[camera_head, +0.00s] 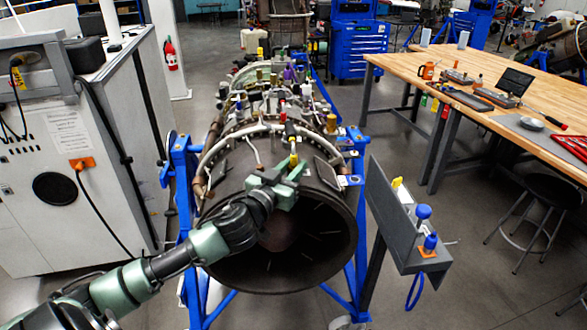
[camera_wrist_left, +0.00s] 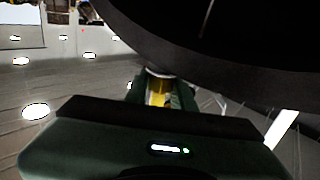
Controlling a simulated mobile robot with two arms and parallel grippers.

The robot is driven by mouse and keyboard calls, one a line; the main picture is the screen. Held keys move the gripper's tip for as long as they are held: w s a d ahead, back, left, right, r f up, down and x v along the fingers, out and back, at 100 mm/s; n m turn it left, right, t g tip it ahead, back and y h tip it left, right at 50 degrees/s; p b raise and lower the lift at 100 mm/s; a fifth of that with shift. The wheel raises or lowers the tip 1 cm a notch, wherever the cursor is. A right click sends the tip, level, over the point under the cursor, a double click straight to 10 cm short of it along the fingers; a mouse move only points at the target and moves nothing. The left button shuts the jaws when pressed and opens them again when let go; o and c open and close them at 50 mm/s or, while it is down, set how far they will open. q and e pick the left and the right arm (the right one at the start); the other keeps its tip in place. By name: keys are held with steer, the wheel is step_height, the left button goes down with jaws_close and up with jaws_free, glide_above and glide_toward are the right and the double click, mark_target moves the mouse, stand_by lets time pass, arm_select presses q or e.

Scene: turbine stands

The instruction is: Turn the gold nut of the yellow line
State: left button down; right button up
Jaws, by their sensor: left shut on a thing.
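The turbine (camera_head: 300,215) lies in a blue stand, its dark open end facing me. The yellow line's fitting (camera_head: 293,159) stands up at the top of the turbine's near rim. My left gripper (camera_head: 291,174) is at this fitting, with its green fingers around the lower part. In the left wrist view, the gold nut (camera_wrist_left: 158,88) shows as a yellow-gold piece between the fingers of the left gripper (camera_wrist_left: 157,98). The fingers are shut on it and hide most of it. My right gripper is in neither view.
The turbine's dark rim (camera_wrist_left: 235,45) is close above the fingers in the wrist view. A grey panel (camera_head: 405,225) with blue and yellow knobs stands right of the turbine. A white cabinet (camera_head: 100,180) is at left, a wooden workbench (camera_head: 510,75) at right.

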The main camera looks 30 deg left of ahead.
arm_select(q)
steer(key=n+y, duration=0.1)
steer(key=y+b, duration=0.1)
steer(key=n+y, duration=0.1)
steer(key=shift+d+f+n+g+y+b, duration=0.15)
steer(key=shift+f+n+g+y+b, duration=0.15)
steer(key=shift+g+y+b, duration=0.1)
steer(key=n+g+y+b, duration=0.6)
steer(key=g+b, duration=0.1)
steer(key=b, duration=0.2)
steer(key=n+g+y+b, duration=0.6)
steer(key=g+b, duration=0.1)
steer(key=b, duration=0.2)
steer(key=shift+w+r, duration=0.15)
steer(key=shift+n+g+b, duration=0.6)
steer(key=shift+n+g, duration=0.1)
steer(key=shift+g, duration=0.3)
steer(key=n+g, duration=0.1)
steer(key=g, duration=0.1)
steer(key=shift+r+n+g, duration=0.2)
steer(key=shift+n+g, duration=0.2)
steer(key=shift+r+n+g, duration=0.1)
steer(key=shift+n+g, duration=0.7)
steer(key=shift+g, duration=0.4)
steer(key=shift+n+g, duration=0.5)
steer(key=shift+g, duration=0.3)
steer(key=shift+n+g+h, duration=0.5)
steer(key=shift+g, duration=0.1)
steer(key=c, duration=1.2)
jaws_free()
